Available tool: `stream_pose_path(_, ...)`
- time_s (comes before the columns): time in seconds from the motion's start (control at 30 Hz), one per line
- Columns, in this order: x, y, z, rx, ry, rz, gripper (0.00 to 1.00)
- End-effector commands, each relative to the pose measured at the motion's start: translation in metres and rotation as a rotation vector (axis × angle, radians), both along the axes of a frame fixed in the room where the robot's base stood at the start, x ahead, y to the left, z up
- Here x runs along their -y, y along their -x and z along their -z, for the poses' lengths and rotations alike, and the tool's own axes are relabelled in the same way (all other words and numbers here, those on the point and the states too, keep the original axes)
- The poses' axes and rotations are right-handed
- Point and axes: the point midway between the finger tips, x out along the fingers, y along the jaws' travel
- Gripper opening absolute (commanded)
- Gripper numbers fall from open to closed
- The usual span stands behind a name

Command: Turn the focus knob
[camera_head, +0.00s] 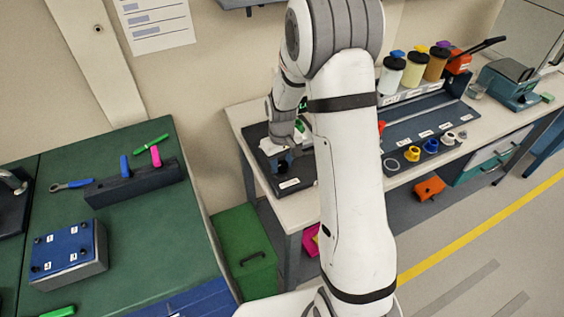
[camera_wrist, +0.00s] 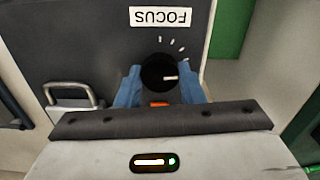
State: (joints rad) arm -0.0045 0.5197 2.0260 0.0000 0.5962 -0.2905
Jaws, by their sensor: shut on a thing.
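The focus knob (camera_wrist: 159,72) is a round black knob with a white pointer line, on a dark panel (camera_wrist: 95,50) in the wrist view. A white FOCUS label (camera_wrist: 160,17) appears upside down beside it, with short white tick marks around the knob. The pointer line points to the right in that view. My gripper (camera_wrist: 160,88) is shut on the knob, with one blue finger on each side of it. In the head view, my gripper (camera_head: 282,160) is at the dark device on the left end of the white bench, and my arm hides the knob there.
A metal handle (camera_wrist: 72,97) stands on the panel left of the knob in the wrist view. In the head view, lidded jars (camera_head: 414,70) and colored rings (camera_head: 431,146) sit right of my arm. A green bench (camera_head: 130,220) with a blue box (camera_head: 67,255) stands left.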

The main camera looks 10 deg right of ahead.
Motion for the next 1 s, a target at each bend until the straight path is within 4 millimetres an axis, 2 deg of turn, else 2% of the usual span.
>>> stream_pose_path(0.27, -0.0002, -0.0004, 0.0016, 0.001, 0.001, 0.096, 0.12)
stream_pose_path(0.7, -0.0003, -0.0009, 0.0015, 0.003, -0.001, 0.418, 0.12)
stream_pose_path(1.0, -0.0003, -0.0009, 0.0002, 0.004, -0.001, 0.572, 0.12)
